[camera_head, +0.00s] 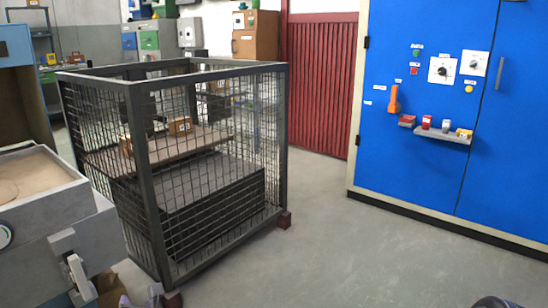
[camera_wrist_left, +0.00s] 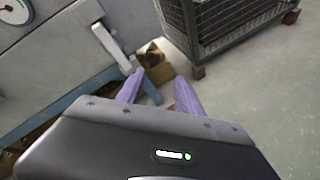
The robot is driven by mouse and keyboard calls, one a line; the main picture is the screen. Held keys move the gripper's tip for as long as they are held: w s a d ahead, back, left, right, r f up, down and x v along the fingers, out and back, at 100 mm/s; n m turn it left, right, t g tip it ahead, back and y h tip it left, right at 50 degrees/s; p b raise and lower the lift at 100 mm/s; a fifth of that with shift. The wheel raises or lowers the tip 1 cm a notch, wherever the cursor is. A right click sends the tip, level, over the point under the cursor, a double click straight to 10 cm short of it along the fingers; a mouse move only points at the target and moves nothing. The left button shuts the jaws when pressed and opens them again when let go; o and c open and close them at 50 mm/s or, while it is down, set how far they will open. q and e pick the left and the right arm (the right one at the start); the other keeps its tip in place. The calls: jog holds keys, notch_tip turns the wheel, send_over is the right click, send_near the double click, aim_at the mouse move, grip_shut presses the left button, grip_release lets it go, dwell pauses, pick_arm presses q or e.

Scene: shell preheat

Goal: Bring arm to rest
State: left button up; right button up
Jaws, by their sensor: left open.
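My left gripper (camera_head: 140,300) shows only in part at the bottom left edge of the head view, where its purple fingertips stick up. In the left wrist view, my left gripper (camera_wrist_left: 157,94) has its two purple fingers apart with nothing held between them. A small brown box (camera_wrist_left: 157,68) lies beyond the fingertips, apparently low down near the grey machine.
A grey machine (camera_head: 60,195) with a white handle (camera_head: 78,275) stands at the left. A wire mesh cage (camera_head: 150,180) holding boxes stands beside it. A blue cabinet (camera_head: 420,170) with knobs and a small shelf (camera_head: 440,136) is at the right. The grey floor (camera_head: 320,250) between is clear.

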pick_arm(q)
jog(key=w+d+f+m+h, duration=0.1)
jog(key=d+f+m+h, duration=0.3)
jog(key=d+f+m, duration=0.6)
jog(key=w+d+f+m+h, duration=0.1)
jog(key=d+f+m+h, duration=0.45)
jog(key=m, duration=0.95)
jog(key=s+d+f+m+g+h+p, duration=0.1)
jog(key=s+d+f+m+g, duration=0.35)
jog(key=s+f, duration=0.5)
jog(key=s+d+f+m+g+h+p, duration=0.1)
jog(key=s+d+f+m+g+h, duration=0.1)
jog(key=s+d+f+m+g, duration=0.55)
jog(key=s+r+t+p, duration=0.1)
jog(key=s+r+p, duration=0.2)
jog(key=r+p, duration=1.5)
jog(key=s+a+r+n+t+p, duration=0.1)
jog(key=s+r+p, duration=0.2)
jog(key=r+p, duration=1.5)
jog(key=shift+s+r+n+t+p, duration=0.3)
jog(key=shift+s+t+p, duration=0.1)
jog(key=shift+p, duration=0.45)
pick_arm(e)
jog(key=s+a+r, duration=0.1)
jog(key=s+r, duration=0.1)
jog(key=r, duration=1.8)
jog(key=s+a+r+g, duration=0.1)
jog(key=r, duration=1.8)
jog(key=shift+s+r+n, duration=0.3)
jog(key=shift+s+r, duration=0.05)
